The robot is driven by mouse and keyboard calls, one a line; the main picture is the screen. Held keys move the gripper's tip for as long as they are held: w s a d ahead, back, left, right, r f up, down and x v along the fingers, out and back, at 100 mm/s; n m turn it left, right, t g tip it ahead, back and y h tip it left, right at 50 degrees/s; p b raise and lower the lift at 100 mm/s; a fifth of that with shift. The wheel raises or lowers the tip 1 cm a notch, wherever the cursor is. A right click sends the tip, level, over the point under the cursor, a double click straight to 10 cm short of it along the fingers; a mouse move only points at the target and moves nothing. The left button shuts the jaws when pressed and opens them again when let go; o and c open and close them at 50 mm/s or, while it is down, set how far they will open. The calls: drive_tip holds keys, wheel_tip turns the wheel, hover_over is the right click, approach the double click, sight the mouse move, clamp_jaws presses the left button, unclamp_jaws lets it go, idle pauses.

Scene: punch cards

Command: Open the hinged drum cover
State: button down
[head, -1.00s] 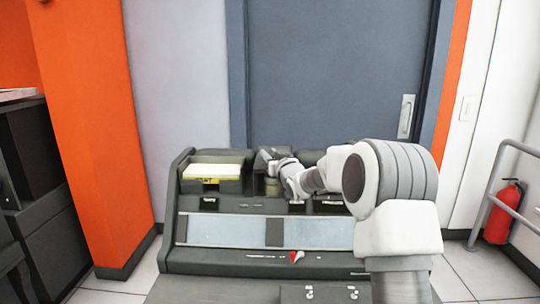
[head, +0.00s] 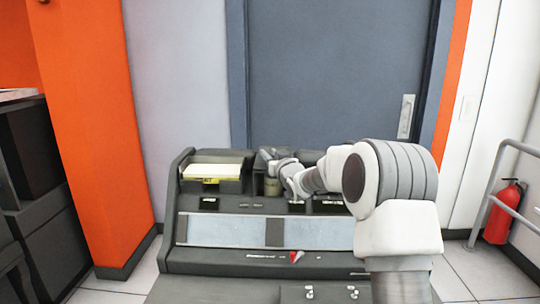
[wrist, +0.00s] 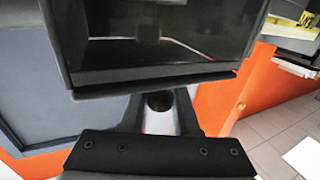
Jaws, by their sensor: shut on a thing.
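My gripper (head: 272,157) is at the top of the dark card machine, over a bay right of the card tray. In the wrist view my gripper (wrist: 158,98) is shut on the lower lip of a dark framed panel, which I take to be the drum cover (wrist: 150,78). Its large dark pane fills the upper middle of that view. In the head view my wrist and gripper hide most of the cover. A short olive-brown cylinder, likely the drum (head: 272,187), shows in the bay below the gripper. The hinge is not visible.
A tray of pale cards (head: 213,170) with a yellow label stands left of the bay. The machine's sloped front (head: 220,230) has a red-and-white control (head: 296,257). A grey door (head: 335,75) is behind. A red extinguisher (head: 503,212) and railing stand right.

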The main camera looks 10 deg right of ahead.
drive_tip(key=shift+r+p, duration=0.2)
drive_tip(key=shift+p, duration=0.2)
